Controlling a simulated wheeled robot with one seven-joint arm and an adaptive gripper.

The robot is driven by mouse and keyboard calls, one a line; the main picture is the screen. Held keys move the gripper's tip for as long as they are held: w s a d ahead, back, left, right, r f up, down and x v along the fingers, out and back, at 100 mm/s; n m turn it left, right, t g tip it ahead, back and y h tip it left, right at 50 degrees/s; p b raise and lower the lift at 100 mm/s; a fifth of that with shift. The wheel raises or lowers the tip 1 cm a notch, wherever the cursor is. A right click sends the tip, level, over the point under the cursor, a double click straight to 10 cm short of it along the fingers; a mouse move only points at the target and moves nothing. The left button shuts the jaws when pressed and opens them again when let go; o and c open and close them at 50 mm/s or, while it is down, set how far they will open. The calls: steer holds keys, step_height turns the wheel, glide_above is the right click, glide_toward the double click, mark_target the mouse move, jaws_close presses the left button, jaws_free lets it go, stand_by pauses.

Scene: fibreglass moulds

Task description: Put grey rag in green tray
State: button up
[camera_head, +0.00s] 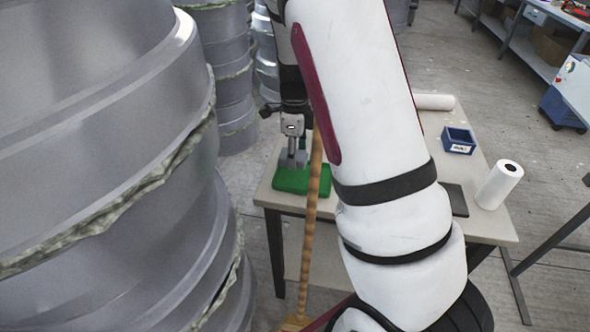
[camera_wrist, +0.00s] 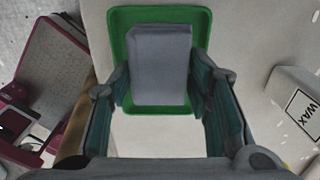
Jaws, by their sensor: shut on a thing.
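The grey rag (camera_wrist: 160,62) is a folded block between the fingers of my gripper (camera_wrist: 158,82) in the wrist view. My gripper is shut on it. The green tray (camera_wrist: 203,20) lies beneath the rag, and its rim shows around the rag's far end and sides. In the head view the green tray (camera_head: 318,186) is at the left end of the table, with my gripper (camera_head: 292,158) pointing down over it. Whether the rag touches the tray floor, I cannot tell.
A wooden pole (camera_head: 311,215) stands in front of the table (camera_head: 487,220), close to the tray. A white WAX container (camera_wrist: 296,100) is to the right. A blue bin (camera_head: 458,139) and a white roll (camera_head: 499,185) stand further right. Large grey moulds (camera_head: 100,130) fill the left.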

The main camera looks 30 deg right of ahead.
mark_target(295, 177)
steer(key=shift+f+b, duration=0.35)
steer(key=shift+f, duration=2.2)
steer(key=shift+f, duration=0.15)
steer(key=o, duration=1.2)
step_height(295, 177, up, 12)
steer(key=shift+r+p, duration=0.2)
steer(key=shift+p, duration=0.8)
